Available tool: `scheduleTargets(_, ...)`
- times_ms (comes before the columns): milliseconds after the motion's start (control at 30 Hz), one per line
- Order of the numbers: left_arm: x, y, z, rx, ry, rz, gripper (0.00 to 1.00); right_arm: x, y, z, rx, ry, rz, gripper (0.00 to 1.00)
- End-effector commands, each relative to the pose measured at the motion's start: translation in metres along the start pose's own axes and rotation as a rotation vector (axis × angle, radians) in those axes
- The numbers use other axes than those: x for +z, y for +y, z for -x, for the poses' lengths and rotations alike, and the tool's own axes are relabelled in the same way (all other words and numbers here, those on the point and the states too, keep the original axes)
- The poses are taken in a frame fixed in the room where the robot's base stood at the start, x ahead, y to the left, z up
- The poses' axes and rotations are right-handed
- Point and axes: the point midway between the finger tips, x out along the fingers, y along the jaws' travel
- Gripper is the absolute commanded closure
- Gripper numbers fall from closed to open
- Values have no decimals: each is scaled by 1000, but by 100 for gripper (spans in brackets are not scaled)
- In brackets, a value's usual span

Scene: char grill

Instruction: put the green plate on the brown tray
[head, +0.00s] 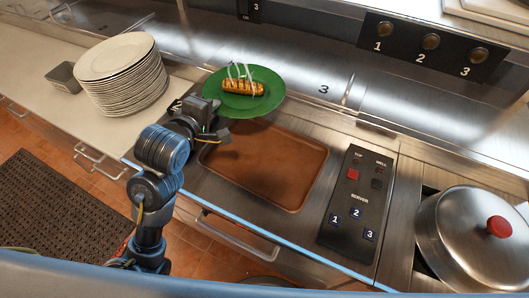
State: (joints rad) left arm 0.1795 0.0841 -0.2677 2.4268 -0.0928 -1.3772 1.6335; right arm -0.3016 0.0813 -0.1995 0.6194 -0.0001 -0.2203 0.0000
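The green plate (267,99) is round and looks level, just beyond the far edge of the brown tray. It carries a browned, grill-marked piece of food (243,88) with pale curved strips over it. The brown tray (265,165) lies flat on the metal counter and is empty. My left gripper (217,116) is at the near left rim of the plate, beside the tray's far left corner. Its fingertips are partly hidden, so I cannot tell whether they are closed on the rim. My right gripper is not in view.
A stack of white plates (125,80) and a small grey container (63,76) stand at the left. A black button panel (355,205) is right of the tray. A lidded metal pot (470,240) with a red knob is at the far right.

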Motion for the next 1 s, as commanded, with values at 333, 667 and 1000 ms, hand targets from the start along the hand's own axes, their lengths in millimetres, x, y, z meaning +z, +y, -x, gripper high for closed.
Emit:
scheduleTargets(333,83,-40,50,27,-160,-51,100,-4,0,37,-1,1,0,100)
scheduleTargets(667,118,-54,94,36,-184,-66,100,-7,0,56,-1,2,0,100)
scheduleTargets(1000,124,-57,105,38,-180,-69,100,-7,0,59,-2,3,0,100)
